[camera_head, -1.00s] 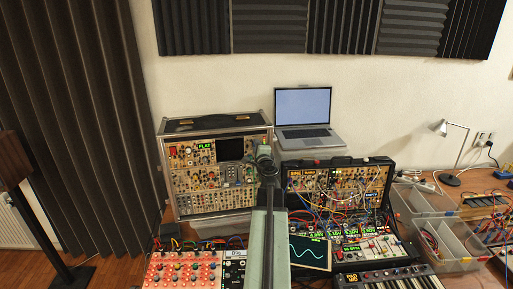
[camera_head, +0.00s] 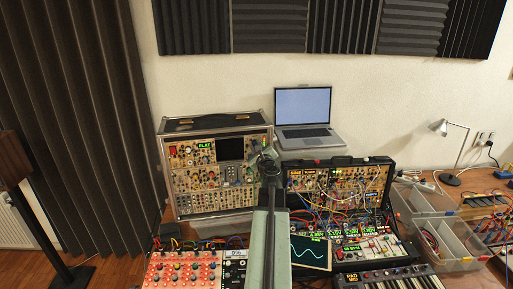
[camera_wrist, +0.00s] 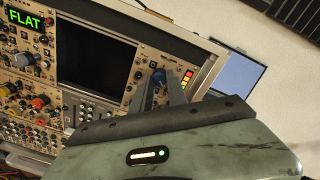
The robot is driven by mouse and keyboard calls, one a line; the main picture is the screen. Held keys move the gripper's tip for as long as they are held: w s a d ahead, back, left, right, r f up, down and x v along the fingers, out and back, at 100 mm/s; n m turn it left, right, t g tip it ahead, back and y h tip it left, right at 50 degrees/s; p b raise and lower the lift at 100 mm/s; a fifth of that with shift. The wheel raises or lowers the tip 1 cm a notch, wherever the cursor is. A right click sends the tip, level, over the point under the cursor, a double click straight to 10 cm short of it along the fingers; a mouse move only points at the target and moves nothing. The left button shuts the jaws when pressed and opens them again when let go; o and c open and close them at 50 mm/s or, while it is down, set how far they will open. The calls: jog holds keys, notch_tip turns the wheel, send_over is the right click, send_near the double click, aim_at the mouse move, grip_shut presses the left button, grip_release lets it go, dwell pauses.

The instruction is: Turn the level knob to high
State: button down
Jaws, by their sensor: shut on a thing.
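A blue knob (camera_wrist: 158,77) sits on the upper right of the beige synth panel, beside a small column of red, yellow and green lights (camera_wrist: 186,80). My gripper (camera_wrist: 160,88) reaches up to this knob in the wrist view and is shut on it, with its fingers covering the lower part. In the head view my gripper (camera_head: 263,160) is at the right edge of the tall synth case (camera_head: 222,195) and hides the knob there. I cannot read the knob's marks or its pointer. A green display (camera_wrist: 26,23) on the panel reads FLAT.
A dark screen (camera_wrist: 95,62) lies left of the knob, with several other knobs below. An open laptop (camera_head: 303,113) stands behind on the right. A second synth case with many cables (camera_head: 340,185) stands close on the right.

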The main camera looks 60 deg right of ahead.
jog(key=shift+m, duration=0.4)
jog(key=c, duration=1.3)
grip_release()
